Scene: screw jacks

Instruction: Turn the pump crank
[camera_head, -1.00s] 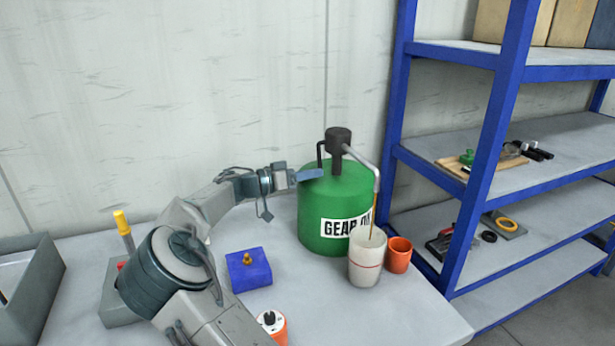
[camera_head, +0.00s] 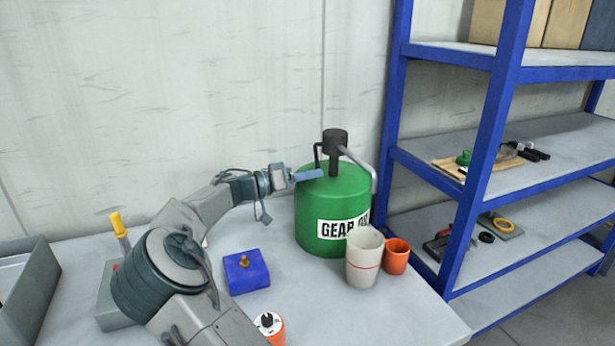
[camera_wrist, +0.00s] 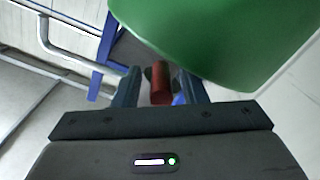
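The green gear oil drum (camera_head: 315,215) stands on the bench with a black pump head (camera_head: 335,143) on top. A grey spout (camera_head: 360,166) bends down from it over a white measuring cup (camera_head: 364,262) with a red line. No stream shows at the spout. My gripper (camera_head: 309,175) is beside the pump, over the drum's upper left edge. In the wrist view, a red cylindrical grip (camera_wrist: 161,84) lies between my two spread fingers, with a gap on each side. The black crank arm (camera_head: 318,152) shows above my gripper; its lower end is hidden there.
An orange cup (camera_head: 397,257) stands right beside the white cup. A blue shelf rack (camera_head: 480,170) stands to the right, a grey bin (camera_head: 40,300) at left.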

